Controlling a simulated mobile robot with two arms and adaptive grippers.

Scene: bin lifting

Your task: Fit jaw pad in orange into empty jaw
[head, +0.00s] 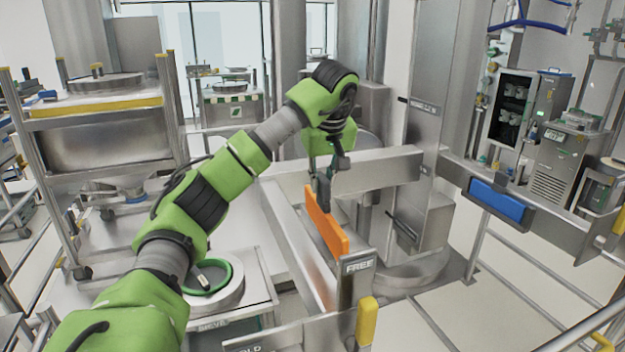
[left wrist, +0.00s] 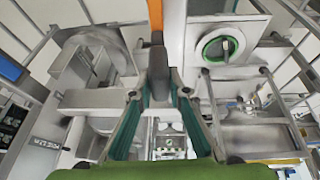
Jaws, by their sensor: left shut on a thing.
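The orange jaw pad (head: 332,232) is a long flat bar, tilted down toward the right in the head view. My left gripper (head: 322,188) is shut on it near its far end. In the left wrist view the orange pad (left wrist: 156,16) runs up out of the top edge from between the fingers (left wrist: 157,85). The pad hangs over a grey metal frame (head: 283,240), near a plate labelled FREE (head: 357,266); whether they touch I cannot tell. A blue pad (head: 500,200) sits on a metal arm at right. My right gripper is out of view.
A steel column (head: 440,90) stands behind the frame. A green ring (head: 208,277) lies on a round lid at left. A steel bin on a wheeled rack (head: 105,140) stands further left.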

